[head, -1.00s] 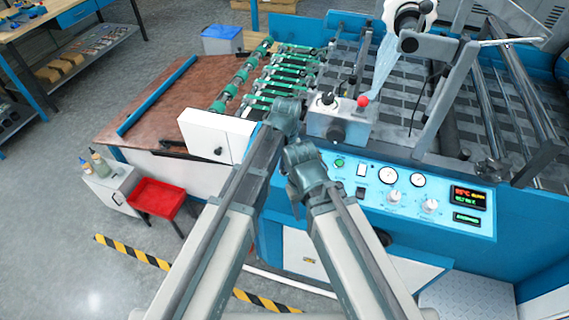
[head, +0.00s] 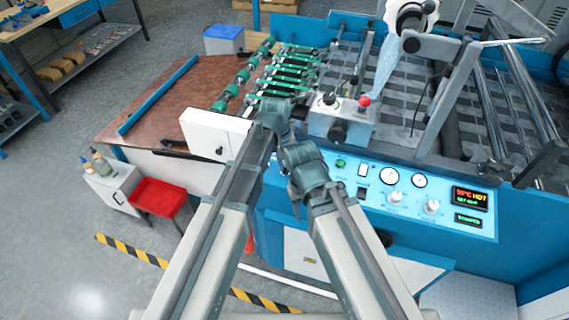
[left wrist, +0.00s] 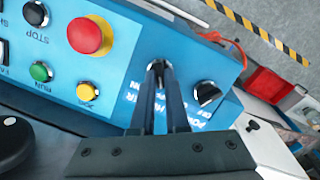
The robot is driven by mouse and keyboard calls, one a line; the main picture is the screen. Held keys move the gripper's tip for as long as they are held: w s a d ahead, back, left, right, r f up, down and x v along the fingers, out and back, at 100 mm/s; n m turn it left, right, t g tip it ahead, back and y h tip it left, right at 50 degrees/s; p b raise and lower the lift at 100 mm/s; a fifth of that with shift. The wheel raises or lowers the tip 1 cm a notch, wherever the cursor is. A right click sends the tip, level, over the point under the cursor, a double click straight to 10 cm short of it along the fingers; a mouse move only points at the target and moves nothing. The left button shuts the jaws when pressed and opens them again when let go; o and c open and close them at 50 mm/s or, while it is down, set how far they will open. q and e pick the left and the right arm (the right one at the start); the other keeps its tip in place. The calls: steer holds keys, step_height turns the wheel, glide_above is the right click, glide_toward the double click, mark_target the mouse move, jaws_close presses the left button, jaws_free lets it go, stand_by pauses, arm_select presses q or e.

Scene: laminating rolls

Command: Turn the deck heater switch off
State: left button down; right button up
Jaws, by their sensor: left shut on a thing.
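In the left wrist view, my left gripper (left wrist: 159,72) is shut at a small control with a silver collar (left wrist: 152,66) on the blue control panel (left wrist: 128,62). The fingers cover most of this control, so its setting is hidden. A partly readable label beside the fingers includes "HEATER". A black knob (left wrist: 207,93) stands apart to the right, with "OFF" lettered near it. In the head view, the panel (head: 440,225) slopes along the machine's front; my arms hide its left end and the left fingertips. My right gripper is not seen.
A red stop button (left wrist: 90,36), a green button (left wrist: 40,72) and a yellow button (left wrist: 86,91) lie left of the fingers. A white box (head: 205,135) stands beside the brown table (head: 160,105).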

arm_select(q)
steer(key=shift+s+f, duration=0.1)
steer(key=shift+s, duration=0.15)
stand_by(0.3)
steer(key=c, duration=0.9)
jaws_free()
steer(key=shift+w, duration=0.1)
steer(key=shift+w, duration=0.15)
steer(key=r+p, duration=0.4)
steer(key=a+r+p, duration=0.1)
steer(key=r+p, duration=0.8)
steer(key=shift+a+r+p, duration=0.3)
steer(key=shift+r+p, duration=0.05)
steer(key=shift+p, duration=0.05)
